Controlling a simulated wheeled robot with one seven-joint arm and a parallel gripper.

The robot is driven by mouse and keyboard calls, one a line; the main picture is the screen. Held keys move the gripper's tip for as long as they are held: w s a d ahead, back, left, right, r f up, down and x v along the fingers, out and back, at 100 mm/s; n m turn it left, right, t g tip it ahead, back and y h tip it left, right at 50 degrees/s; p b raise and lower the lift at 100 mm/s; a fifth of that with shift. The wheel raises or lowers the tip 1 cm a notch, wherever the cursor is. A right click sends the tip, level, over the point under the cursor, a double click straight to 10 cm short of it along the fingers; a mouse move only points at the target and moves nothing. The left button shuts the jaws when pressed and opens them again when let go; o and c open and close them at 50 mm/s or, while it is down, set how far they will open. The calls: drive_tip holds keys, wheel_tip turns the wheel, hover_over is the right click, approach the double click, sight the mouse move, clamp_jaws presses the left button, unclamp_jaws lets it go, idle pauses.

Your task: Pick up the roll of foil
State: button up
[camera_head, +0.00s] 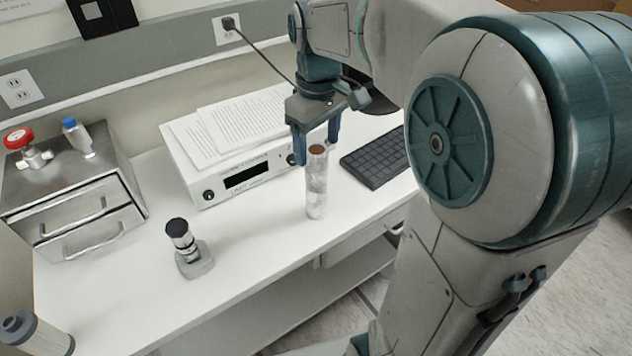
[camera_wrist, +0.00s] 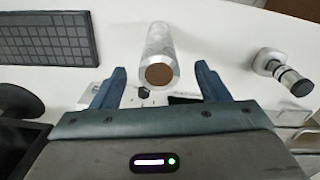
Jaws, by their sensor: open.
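The roll of foil (camera_head: 316,187) stands upright on the white bench, a silvery cylinder with a brown top end. My gripper (camera_head: 315,150) is open and points down, its blue fingers around the level of the roll's top in the head view. In the wrist view the roll (camera_wrist: 157,54) lies ahead, in line with the gap between the open fingertips (camera_wrist: 160,74). Nothing is held between the fingers. I cannot tell exactly how far the fingers are from the roll.
A white instrument box (camera_head: 240,180) with papers on top stands behind the roll. A black keyboard (camera_head: 378,160) lies to its right. A small black-and-grey device (camera_head: 190,250) stands to its left, and a metal box (camera_head: 75,205) with valves is farther left. The bench (camera_head: 260,265) is clear in front.

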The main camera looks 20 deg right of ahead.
sight(316, 161)
drive_tip(key=shift+w+f+p, duration=0.15)
drive_tip(key=shift+f+p, duration=0.1)
drive_tip(key=shift+f, duration=1.2)
drive_tip(key=shift+w+f+p, duration=0.1)
drive_tip(key=shift+f+p, duration=0.15)
drive_tip(key=shift+f, duration=1.15)
clamp_jaws()
